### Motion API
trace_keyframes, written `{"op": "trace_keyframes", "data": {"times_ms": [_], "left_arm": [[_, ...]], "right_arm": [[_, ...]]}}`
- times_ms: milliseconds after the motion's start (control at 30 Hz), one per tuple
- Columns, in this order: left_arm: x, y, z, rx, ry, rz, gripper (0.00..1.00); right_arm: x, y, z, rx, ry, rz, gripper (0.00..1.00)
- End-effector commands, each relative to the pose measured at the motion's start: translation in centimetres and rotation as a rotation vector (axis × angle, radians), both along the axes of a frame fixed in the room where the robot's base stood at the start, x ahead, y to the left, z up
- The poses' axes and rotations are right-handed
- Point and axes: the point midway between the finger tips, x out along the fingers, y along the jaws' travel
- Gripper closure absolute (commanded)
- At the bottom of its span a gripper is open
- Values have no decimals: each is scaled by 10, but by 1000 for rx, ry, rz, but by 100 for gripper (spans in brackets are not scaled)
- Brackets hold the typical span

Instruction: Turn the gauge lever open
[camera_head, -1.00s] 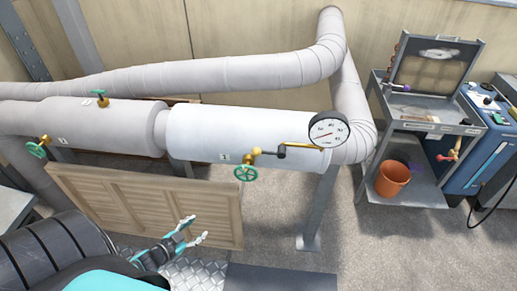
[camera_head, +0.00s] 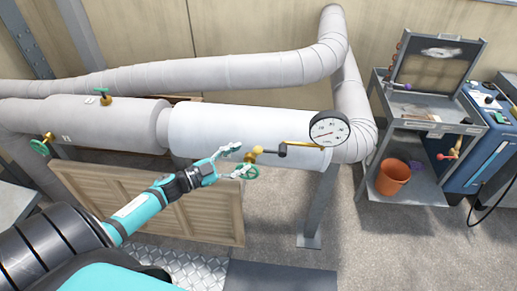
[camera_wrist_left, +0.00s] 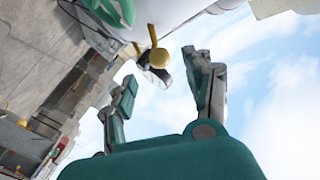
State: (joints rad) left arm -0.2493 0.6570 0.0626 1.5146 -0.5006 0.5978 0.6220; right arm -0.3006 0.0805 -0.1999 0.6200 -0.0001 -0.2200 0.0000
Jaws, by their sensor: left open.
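The round white pressure gauge (camera_head: 329,128) with a black rim stands at the right end of the white pipe section. A yellow lever (camera_head: 303,144) runs level from the dark fitting (camera_head: 282,150) toward the gauge. My left gripper (camera_head: 240,160) is open and empty, beside the brass valve and left of the lever. In the left wrist view, yellow and brass parts (camera_wrist_left: 159,57) show ahead, between the open fingers (camera_wrist_left: 160,70). My right gripper is not in view.
Large grey pipes (camera_head: 220,75) run along the wall. A wooden slatted panel (camera_head: 215,212) stands below my left arm. A grey cart with an orange bucket (camera_head: 392,179) is at the right.

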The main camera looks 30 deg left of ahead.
Motion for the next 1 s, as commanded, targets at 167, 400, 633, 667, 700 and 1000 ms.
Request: {"op": "trace_keyframes", "data": {"times_ms": [167,400,633,667,700,1000], "left_arm": [[34,-16,2,-3,-3,1,47],[60,-29,0,-2,0,1,47],[65,-32,0,-2,1,1,47],[65,-32,-1,-1,2,0,47],[65,-32,-1,-1,2,0,47],[65,-32,0,-1,0,2,76]], "right_arm": [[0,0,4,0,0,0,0],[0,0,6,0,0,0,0],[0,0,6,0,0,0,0],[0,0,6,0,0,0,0],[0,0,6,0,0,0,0],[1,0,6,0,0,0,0]]}}
